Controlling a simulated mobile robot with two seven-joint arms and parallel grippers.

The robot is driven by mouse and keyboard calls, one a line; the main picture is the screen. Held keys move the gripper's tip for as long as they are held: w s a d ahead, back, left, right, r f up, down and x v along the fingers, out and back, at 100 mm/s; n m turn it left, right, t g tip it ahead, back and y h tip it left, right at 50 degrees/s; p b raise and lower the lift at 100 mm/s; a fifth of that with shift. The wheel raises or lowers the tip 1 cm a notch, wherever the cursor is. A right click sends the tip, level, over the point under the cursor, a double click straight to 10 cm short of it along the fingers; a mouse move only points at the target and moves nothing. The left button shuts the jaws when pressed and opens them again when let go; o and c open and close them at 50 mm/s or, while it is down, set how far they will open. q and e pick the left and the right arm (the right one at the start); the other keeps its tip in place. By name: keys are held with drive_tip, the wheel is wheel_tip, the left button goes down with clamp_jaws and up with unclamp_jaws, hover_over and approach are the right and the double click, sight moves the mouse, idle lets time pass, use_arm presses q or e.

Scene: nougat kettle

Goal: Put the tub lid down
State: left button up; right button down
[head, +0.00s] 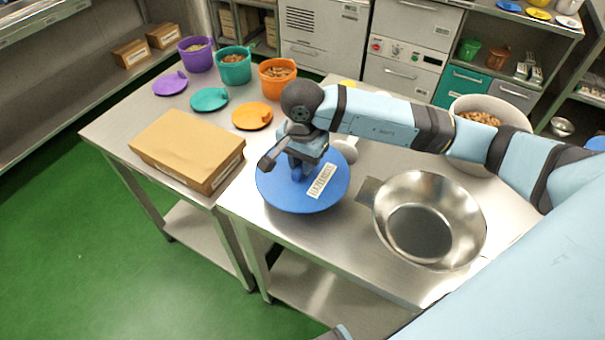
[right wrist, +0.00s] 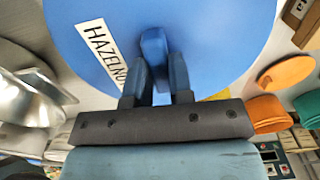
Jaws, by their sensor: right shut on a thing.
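A large round blue lid (head: 275,195) with a white label is held by my right gripper (head: 301,168), over the steel table's front edge. In the right wrist view the lid (right wrist: 215,35) fills the top, its label reading "HAZELNU…" in part. There my right gripper (right wrist: 157,75) is shut on the lid's blue handle (right wrist: 153,45). I cannot tell whether the lid's underside touches the table. A large white tub (head: 462,103) with brown nuts in it stands open at the back right, partly behind my right arm. My left gripper does not show.
A steel pan (head: 381,222) stands right of the lid, and a cardboard box (head: 185,145) left of it. Purple (head: 197,56), teal (head: 234,68) and orange (head: 274,75) tubs stand behind, with their purple (head: 170,84), teal (head: 209,99) and orange (head: 252,116) lids in front.

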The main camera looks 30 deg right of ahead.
wheel_tip(320, 180, down, 5)
drive_tip(key=c, duration=1.4)
unclamp_jaws()
drive_tip(key=shift+f, duration=0.15)
drive_tip(key=shift+c, duration=0.2)
drive_tip(key=o, duration=0.4)
